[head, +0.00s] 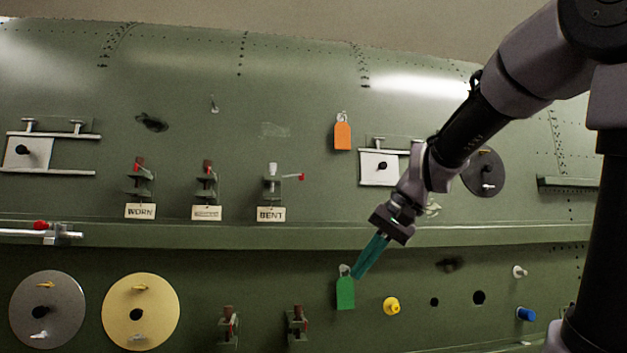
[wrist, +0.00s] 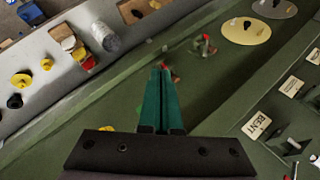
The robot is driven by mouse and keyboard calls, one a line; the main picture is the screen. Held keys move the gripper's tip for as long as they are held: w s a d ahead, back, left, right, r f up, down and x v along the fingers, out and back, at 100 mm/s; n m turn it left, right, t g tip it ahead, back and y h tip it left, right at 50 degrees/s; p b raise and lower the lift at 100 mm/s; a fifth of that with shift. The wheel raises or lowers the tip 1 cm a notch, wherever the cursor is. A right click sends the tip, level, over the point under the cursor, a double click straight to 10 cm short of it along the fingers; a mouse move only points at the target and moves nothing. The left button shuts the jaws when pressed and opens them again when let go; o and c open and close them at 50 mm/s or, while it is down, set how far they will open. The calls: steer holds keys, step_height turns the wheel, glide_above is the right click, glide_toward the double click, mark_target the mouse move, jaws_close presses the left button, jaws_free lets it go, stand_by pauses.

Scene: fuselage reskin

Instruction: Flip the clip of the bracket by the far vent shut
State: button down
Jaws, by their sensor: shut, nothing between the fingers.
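My gripper (head: 357,274) is shut and empty, its teal fingers pointing down-left in front of the lower panel, overlapping the green tag's edge. The wrist view shows its fingers (wrist: 162,74) together. The upper row has a bracket labelled WORN (head: 140,182), a middle bracket (head: 206,182) and one labelled BENT (head: 272,183). Two lower brackets (head: 229,325) (head: 297,325) also have upright red tops. Which opening is the far vent is unclear.
A green tag (head: 345,293) and yellow knob (head: 392,306) are near my gripper. An orange tag (head: 342,136) hangs above. A ledge (head: 200,236) runs between the rows. The wrist view shows a grey surface (wrist: 125,60) with loose parts at left.

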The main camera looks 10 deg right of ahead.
steer(key=w+d+r+y, duration=0.2)
steer(key=w+r+y, duration=0.1)
steer(key=w+r, duration=0.3)
steer(key=w+d+r+y, duration=0.2)
steer(key=w+r+y, duration=0.2)
steer(key=w+r, duration=0.2)
steer(key=w+d+r+t+y, duration=0.1)
steer(key=w+d+r+y, duration=0.1)
steer(key=w+r+y, duration=0.2)
steer(key=shift+w+r+n, duration=0.15)
steer(key=shift+w+r, duration=0.35)
steer(key=shift+r, duration=0.3)
steer(key=shift+w+r+n, duration=0.1)
steer(key=shift+w+r, duration=0.35)
steer(key=shift+r, duration=0.35)
steer(key=shift+w+r+n, duration=0.15)
steer(key=shift+w+r, duration=0.35)
steer(key=shift+r, duration=0.3)
steer(key=shift+a, duration=0.1)
steer(key=x, duration=1)
steer(key=shift+w+a, duration=0.1)
steer(key=shift+a, duration=0.05)
steer(key=shift+s+a+r, duration=0.1)
steer(key=shift+s+a, duration=0.15)
steer(key=shift+s, duration=0.35)
steer(key=shift+s+a, duration=0.25)
steer(key=shift+s, duration=0.4)
steer(key=shift+s+a, duration=0.4)
steer(key=shift+a, duration=0.05)
